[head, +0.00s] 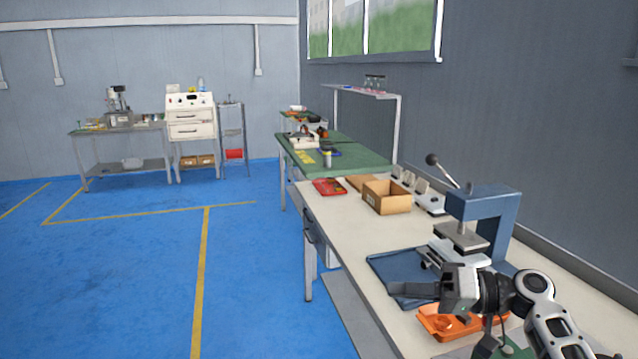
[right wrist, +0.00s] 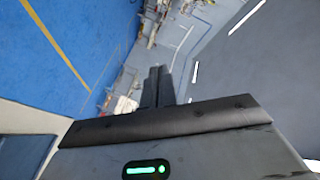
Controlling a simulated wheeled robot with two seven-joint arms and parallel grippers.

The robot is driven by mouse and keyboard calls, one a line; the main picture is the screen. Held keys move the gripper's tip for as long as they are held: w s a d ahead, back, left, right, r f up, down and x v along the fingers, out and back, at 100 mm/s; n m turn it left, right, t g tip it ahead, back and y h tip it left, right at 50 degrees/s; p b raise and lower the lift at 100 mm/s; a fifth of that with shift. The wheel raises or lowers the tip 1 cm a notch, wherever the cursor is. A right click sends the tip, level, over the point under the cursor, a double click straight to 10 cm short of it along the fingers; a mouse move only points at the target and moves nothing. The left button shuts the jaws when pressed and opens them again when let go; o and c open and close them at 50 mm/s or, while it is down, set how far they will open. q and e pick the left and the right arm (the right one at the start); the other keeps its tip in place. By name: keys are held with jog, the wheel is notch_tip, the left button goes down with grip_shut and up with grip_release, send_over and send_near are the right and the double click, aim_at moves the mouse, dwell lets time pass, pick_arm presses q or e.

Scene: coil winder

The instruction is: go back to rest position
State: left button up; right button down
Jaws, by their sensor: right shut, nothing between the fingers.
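My right gripper (head: 402,289) is at the lower right of the head view, above the near workbench (head: 345,225). It points left, over the dark blue tray (head: 382,264). Its fingers are shut together and hold nothing. The right wrist view also shows the closed fingers (right wrist: 157,85), with the room blurred and tilted beyond them. My left gripper is not in the head view.
A blue press (head: 482,205) with a lever stands behind my right gripper. An orange tray (head: 437,325) lies beneath it. A cardboard box (head: 387,198) and a red tray (head: 328,187) sit farther back. The blue floor (head: 110,275) at left is clear.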

jog(key=w+d+f+m+t+h, duration=0.4)
jog(key=w+d+f+t+h, duration=0.25)
jog(key=w+d+h, duration=0.45)
jog(key=w+d+r+n+t+h, duration=0.2)
jog(key=w+d+r+t+h, duration=0.1)
jog(key=d+r+t+h, duration=0.5)
jog(key=s+a+f+g+y, duration=0.1)
jog(key=s+a+f, duration=0.2)
jog(key=s+f, duration=0.2)
jog(key=s+a+f+g+y, duration=0.1)
jog(key=s+a+f+g, duration=0.1)
jog(key=s+f, duration=0.4)
jog(key=s+a+f+n+g+y, duration=0.1)
jog(key=s+a+f, duration=0.4)
jog(key=f, duration=0.7)
jog(key=shift+s+g+y, duration=0.4)
jog(key=shift+s+g, duration=0.05)
jog(key=shift+s, duration=0.25)
jog(key=s+a+f+g, duration=0.1)
jog(key=s+a+f, duration=0.2)
jog(key=s, duration=0.7)
jog(key=s+a+f+m+g+y, duration=0.1)
jog(key=s+a+f, duration=0.3)
jog(key=s, duration=0.7)
jog(key=shift+a+f+g, duration=0.2)
jog(key=shift+a+g, duration=0.05)
jog(key=shift+g, duration=0.55)
jog(key=shift+s, duration=0.1)
